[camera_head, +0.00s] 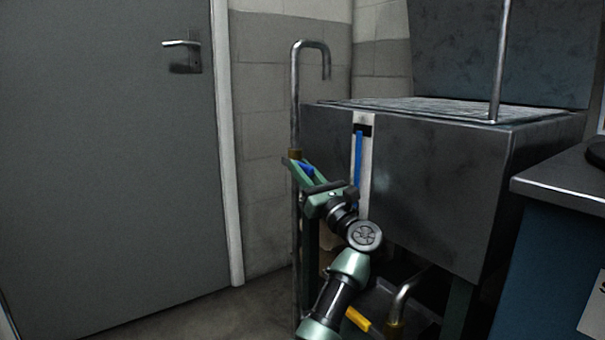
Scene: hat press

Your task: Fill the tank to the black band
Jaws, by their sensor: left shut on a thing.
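The metal tank (425,175) stands right of centre. A pale gauge strip (367,185) on its front carries a black band (362,129) near the top. The blue column (358,160) in the gauge rises to about the band's lower edge. Left of the tank a pipe (295,100) rises and hooks over at the top; I see no water at its outlet. My left gripper (298,168) is shut on the blue valve lever (306,169) beside the brass fitting (295,154). The jaws partly hide the lever. My right gripper is not in view.
A yellow lever (358,319) and a bent pipe (404,298) sit low under the tank. A thin metal post (501,60) stands at the tank's right. A dark-topped counter (565,178) is at the right edge. A closed grey door (110,150) fills the left.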

